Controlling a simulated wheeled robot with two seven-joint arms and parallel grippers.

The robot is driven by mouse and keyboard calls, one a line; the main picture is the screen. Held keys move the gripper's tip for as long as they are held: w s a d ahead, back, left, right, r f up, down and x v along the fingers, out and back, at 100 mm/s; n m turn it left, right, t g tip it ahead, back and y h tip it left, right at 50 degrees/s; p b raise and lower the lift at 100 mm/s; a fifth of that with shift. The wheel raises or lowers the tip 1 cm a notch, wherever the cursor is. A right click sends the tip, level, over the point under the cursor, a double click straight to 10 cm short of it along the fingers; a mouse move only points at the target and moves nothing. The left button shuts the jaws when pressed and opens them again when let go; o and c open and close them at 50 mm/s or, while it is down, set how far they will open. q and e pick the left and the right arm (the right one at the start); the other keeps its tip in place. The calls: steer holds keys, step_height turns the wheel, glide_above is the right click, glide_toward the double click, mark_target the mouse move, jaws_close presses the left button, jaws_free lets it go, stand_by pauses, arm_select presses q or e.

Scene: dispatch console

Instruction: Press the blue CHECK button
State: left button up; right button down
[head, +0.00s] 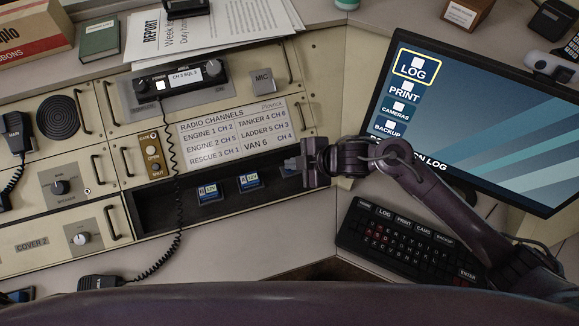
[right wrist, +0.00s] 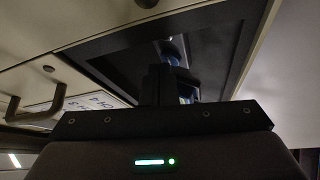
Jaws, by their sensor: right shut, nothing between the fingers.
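No button that I can read as CHECK shows in either view. A dark recess (head: 165,213) runs along the lower front of the console, and blue-labelled blocks (head: 208,192) and (head: 249,183) sit in it. My right gripper (head: 292,165) is at the recess's right end, pointing left, shut and empty. In the right wrist view its dark fingers (right wrist: 168,85) reach into the recess, and a small blue thing (right wrist: 172,52) shows just beyond them, partly hidden. I cannot tell if the fingers touch it. My left gripper is not in view.
A radio (head: 180,82) with a coiled cord hangs above the recess, near a channel list (head: 235,130). A keyboard (head: 405,240) lies below my right arm, and a monitor (head: 480,120) stands at right. Handles (head: 115,215) stick out from the panels.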

mark_target(293, 172)
steer(key=shift+f, duration=0.35)
stand_by(0.3)
steer(key=shift+r+p, duration=0.75)
steer(key=shift+r, duration=0.1)
steer(key=shift+r, duration=0.1)
step_height(293, 172, up, 5)
steer(key=p, duration=0.4)
steer(key=shift+p, duration=0.4)
steer(key=shift+s, duration=0.1)
stand_by(0.4)
